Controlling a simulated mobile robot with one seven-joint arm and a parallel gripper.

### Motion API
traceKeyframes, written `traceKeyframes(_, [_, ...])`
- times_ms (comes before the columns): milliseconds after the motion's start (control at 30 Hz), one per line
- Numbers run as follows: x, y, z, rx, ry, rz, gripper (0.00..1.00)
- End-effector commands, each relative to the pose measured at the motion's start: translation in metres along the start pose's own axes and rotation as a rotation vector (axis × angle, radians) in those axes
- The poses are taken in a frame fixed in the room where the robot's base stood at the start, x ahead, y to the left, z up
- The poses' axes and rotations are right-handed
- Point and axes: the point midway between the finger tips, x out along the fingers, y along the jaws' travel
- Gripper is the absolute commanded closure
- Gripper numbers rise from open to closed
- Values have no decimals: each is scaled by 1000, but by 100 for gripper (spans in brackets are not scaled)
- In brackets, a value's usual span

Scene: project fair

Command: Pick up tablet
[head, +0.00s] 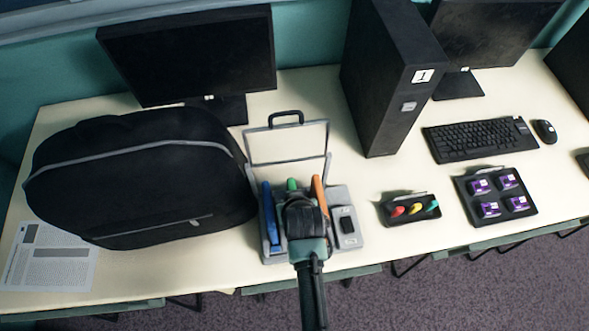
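I cannot make out a tablet for certain in the head view. My gripper (303,208) is at the middle of the desk, over a grey open case (275,258) with a raised clear lid. My arm reaches up to it from the bottom edge. The arm hides the gripper's fingers and part of the case. A blue item (270,213), a green item (292,184) and an orange item (319,194) stand around the gripper in the case. I cannot tell whether the gripper touches anything.
A large black bag (140,180) lies left of the case, beside printed sheets (45,260). A monitor (190,55) and a computer tower (385,75) stand behind. A small tray (410,218), a larger tray (526,216), a keyboard (480,137) and a mouse (545,131) are to the right.

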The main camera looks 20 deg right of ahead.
Motion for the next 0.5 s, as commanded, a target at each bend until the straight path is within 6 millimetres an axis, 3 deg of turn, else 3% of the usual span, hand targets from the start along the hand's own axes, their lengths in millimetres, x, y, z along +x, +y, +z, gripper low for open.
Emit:
traceKeyframes(33, [0,0,0,0,0,0,58])
traceKeyframes(267, [0,0,0,0,0,0,99])
traceKeyframes(500, [0,0,0,0,0,0,100])
